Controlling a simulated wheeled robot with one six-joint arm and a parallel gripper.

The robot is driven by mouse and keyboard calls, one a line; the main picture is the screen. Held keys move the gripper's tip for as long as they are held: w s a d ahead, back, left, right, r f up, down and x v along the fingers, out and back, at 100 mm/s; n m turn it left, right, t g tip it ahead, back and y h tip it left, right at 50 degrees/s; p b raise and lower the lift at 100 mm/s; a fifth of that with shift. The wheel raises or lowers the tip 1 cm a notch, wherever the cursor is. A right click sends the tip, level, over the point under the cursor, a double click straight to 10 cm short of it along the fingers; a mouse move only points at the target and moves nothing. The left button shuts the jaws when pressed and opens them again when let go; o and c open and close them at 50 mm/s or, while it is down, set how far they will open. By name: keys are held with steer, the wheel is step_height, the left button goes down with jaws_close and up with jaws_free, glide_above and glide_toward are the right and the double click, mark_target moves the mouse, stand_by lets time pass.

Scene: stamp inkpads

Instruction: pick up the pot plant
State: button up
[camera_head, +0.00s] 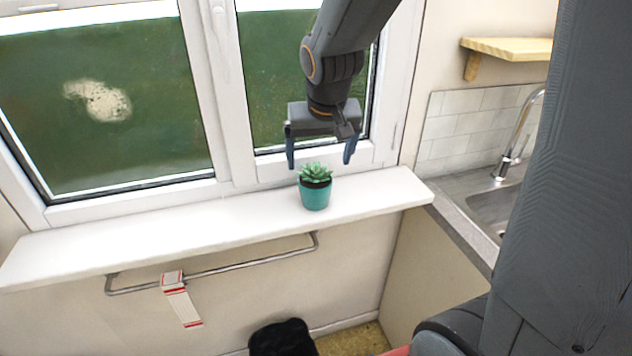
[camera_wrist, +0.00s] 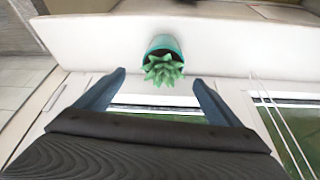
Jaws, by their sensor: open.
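The pot plant (camera_head: 315,195) is a small green succulent in a teal pot. It stands upright on the white window sill, near the sill's right end. My gripper (camera_head: 320,163) is open and empty, pointing down, with its fingertips just above and to either side of the plant's leaves. In the wrist view the pot plant (camera_wrist: 163,62) shows beyond the fingertips, roughly centred between them, and my gripper (camera_wrist: 160,78) is apart from it.
The white sill (camera_head: 130,240) is otherwise clear. A window (camera_head: 225,100) stands close behind it. A metal rail (camera_head: 250,262) with a red and white cloth (camera_head: 182,302) hangs below. A sink (camera_head: 490,205) with a tap (camera_head: 515,145) and a wooden shelf (camera_head: 508,48) are at right.

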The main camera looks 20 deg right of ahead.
mark_target(316, 168)
steer(key=shift+a+p+x, duration=0.15)
steer(key=shift+p+x, duration=0.25)
steer(key=shift+x, duration=1.25)
steer(key=shift+a+p+x, duration=0.1)
steer(key=shift+p+x, duration=0.3)
steer(key=shift+x, duration=1.25)
steer(key=shift+c, duration=0.4)
steer(key=shift+r, duration=0.1)
steer(key=c, duration=1.4)
